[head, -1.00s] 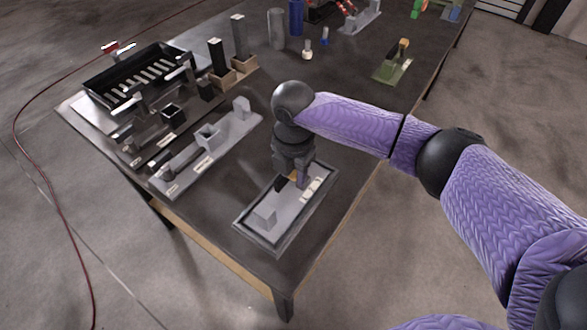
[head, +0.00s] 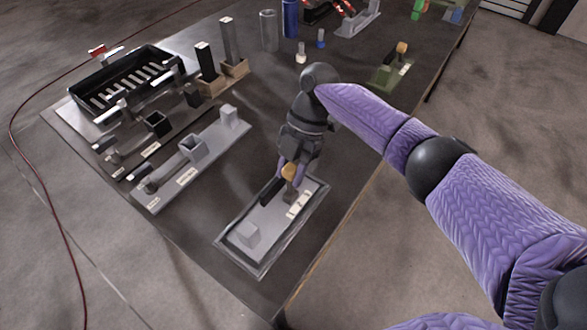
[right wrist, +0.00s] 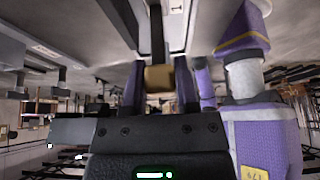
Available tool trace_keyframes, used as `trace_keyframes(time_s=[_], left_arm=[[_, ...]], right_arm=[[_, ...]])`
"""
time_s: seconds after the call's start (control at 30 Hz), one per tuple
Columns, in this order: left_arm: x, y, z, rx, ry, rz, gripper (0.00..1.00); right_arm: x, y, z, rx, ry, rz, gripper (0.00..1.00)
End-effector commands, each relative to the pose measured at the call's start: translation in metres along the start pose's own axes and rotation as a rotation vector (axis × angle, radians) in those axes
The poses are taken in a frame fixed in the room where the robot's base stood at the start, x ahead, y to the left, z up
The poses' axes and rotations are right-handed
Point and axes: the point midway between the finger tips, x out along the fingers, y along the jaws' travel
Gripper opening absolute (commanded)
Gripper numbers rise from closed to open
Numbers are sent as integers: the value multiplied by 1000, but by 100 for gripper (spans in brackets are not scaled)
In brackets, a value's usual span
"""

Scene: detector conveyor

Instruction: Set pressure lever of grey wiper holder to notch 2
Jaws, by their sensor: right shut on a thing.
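The grey wiper holder (head: 268,222) is a flat grey plate in a dark-rimmed tray at the table's near edge. It has a raised grey block at its near end and a white notch label (head: 299,205) on its right side. My right gripper (head: 291,173) is above the far part of the plate, shut on the tan knob of the pressure lever (head: 288,170). In the right wrist view the knob (right wrist: 159,78) sits between the purple fingers, on a dark shaft. The lever's exact notch cannot be read. My left gripper is not in view.
Left of the holder lie grey and black bar fixtures (head: 190,165) with square sockets. A black slotted tray (head: 125,82) is behind them. A green holder (head: 391,75) with a tan knob stands at the far right.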

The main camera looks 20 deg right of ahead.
Motion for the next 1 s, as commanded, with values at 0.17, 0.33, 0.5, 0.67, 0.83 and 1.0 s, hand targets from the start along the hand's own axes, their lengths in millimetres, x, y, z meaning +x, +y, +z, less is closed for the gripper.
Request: trace_keyframes(time_s=[0.17, 0.33, 0.5, 0.67, 0.83, 1.0], left_arm=[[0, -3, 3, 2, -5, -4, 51], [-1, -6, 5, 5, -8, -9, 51], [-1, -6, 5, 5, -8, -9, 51], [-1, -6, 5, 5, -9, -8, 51], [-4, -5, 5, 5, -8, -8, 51], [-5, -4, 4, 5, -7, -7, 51]], right_arm=[[1, -1, -1, 0, 4, -5, 0], [1, -1, -1, 0, 3, -5, 57], [1, -1, -1, 0, 2, -4, 74], [0, 0, -1, 0, 1, -4, 74], [-26, 0, -1, -1, -1, 0, 74], [-70, 1, -1, 0, 0, 0, 74]])
